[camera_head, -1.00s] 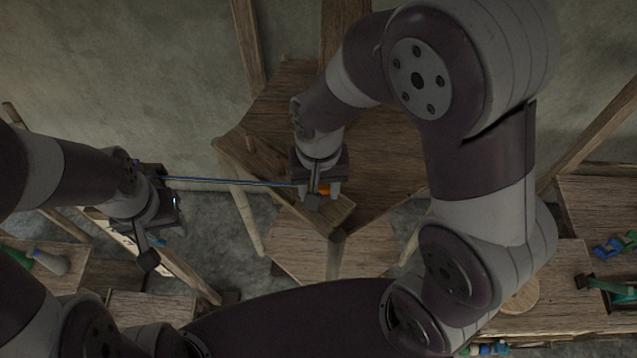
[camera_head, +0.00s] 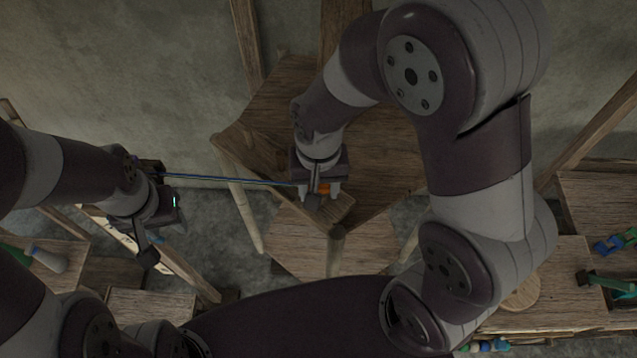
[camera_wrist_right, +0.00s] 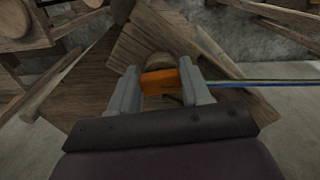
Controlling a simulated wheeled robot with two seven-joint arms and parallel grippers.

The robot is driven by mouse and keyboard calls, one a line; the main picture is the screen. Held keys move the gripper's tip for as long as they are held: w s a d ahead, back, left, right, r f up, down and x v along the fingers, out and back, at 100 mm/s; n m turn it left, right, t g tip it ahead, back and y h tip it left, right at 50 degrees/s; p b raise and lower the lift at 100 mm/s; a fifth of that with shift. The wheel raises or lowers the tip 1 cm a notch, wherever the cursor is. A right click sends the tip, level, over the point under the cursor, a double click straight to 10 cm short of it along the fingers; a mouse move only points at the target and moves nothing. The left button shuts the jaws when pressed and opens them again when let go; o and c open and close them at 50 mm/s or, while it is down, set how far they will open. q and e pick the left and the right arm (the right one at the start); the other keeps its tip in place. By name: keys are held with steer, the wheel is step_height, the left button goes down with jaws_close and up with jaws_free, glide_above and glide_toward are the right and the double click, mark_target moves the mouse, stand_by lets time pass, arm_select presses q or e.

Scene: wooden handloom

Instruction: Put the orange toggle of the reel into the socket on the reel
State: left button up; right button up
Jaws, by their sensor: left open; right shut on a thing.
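The orange toggle (camera_wrist_right: 166,80) sits between the two fingers of my right gripper (camera_wrist_right: 168,92), which is shut on it. A bluish cord runs from the toggle to the right in the right wrist view. In the head view the toggle (camera_head: 322,188) shows partly behind my right gripper (camera_head: 320,192), above the front corner of a wooden stand. The cord (camera_head: 230,181) stretches left from there to near my left gripper (camera_head: 155,235). The left gripper is open, off to the left of the stand. I cannot make out the socket. A rounded wooden piece (camera_wrist_right: 162,62) shows just behind the toggle.
The wooden stand (camera_head: 380,165) has a broad top and slanted legs. A white bottle-like piece (camera_head: 50,259) lies on a wooden surface at the left. Blue and green items (camera_head: 610,245) rest on a wooden table at the right. Bare floor shows around the stand.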

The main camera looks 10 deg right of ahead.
steer(key=o, duration=1.5)
step_height(320, 180, up, 3)
steer(key=p, duration=0.2)
steer(key=shift+p, duration=0.35)
steer(key=shift+r+p, duration=0.6)
steer(key=shift+r, duration=1.4)
